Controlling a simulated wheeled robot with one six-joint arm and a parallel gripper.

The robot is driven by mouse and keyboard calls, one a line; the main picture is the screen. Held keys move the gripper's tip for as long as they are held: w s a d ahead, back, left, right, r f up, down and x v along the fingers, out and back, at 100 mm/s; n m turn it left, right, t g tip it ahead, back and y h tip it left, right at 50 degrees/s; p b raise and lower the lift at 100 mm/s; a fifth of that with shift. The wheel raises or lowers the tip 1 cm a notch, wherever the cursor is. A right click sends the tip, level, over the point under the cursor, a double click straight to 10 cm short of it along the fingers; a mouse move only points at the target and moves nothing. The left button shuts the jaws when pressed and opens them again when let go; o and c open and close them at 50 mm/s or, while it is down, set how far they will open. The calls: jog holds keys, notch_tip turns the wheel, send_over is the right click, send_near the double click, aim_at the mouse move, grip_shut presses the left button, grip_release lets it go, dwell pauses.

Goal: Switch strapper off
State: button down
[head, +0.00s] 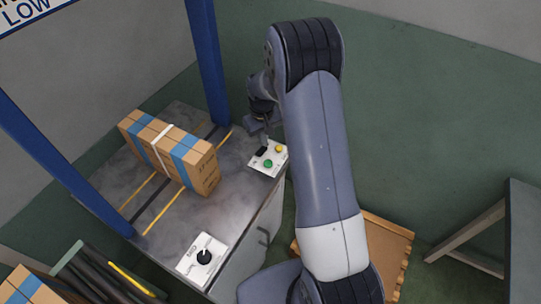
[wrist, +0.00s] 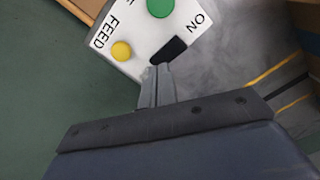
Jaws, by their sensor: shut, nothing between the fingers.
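The strapper's table (head: 215,205) stands at left between blue posts. A white control panel (head: 280,160) sits on its far right corner. The panel carries a black rocker switch (wrist: 169,50) beside the word ON, a green button (wrist: 160,8) and a yellow button (wrist: 121,51) beside the word FEED. My gripper (wrist: 157,68) is shut and empty, its fingertips at the near edge of the black switch. I cannot tell whether they touch it. In the head view my gripper (head: 263,137) is over the panel's back edge, partly hidden by my arm.
A carton with blue bands and a white strap (head: 170,152) lies on the table. A second white panel with a black knob (head: 204,257) is at the front corner. A wooden pallet (head: 388,243) is right of the table, and a grey table (head: 522,240) stands far right.

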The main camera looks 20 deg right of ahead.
notch_tip(320, 180, up, 5)
jog(key=p, duration=0.2)
jog(key=shift+p, duration=0.3)
jog(key=shift+f, duration=0.2)
notch_tip(320, 180, down, 7)
jog(key=b, duration=0.4)
jog(key=shift+r, duration=0.1)
jog(key=shift+r, duration=0.1)
